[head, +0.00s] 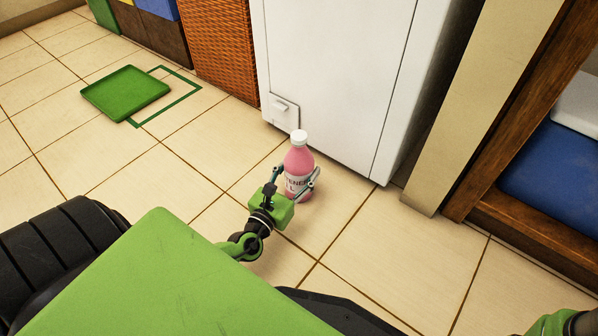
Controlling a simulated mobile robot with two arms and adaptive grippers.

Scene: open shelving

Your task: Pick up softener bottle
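The pink softener bottle (298,160) with a white cap and a pale label stands upright in the head view, near the front of a white cabinet. My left gripper (298,173) is low beside it, with one finger on each side of the bottle's body. Its green palm hides part of the bottle's lower side. I cannot tell whether the fingers press on the bottle or stand slightly apart from it. The bottle's base appears at floor level. Only a piece of my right arm shows at the bottom right corner; its gripper is out of view.
The white cabinet (335,70) rises just behind the bottle. A wicker basket (218,45) is left of it. A green tray (125,92) lies on the tiled floor beside a green outline (185,96). A wooden-framed shelf (520,215) stands at right. Floor tiles nearby are clear.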

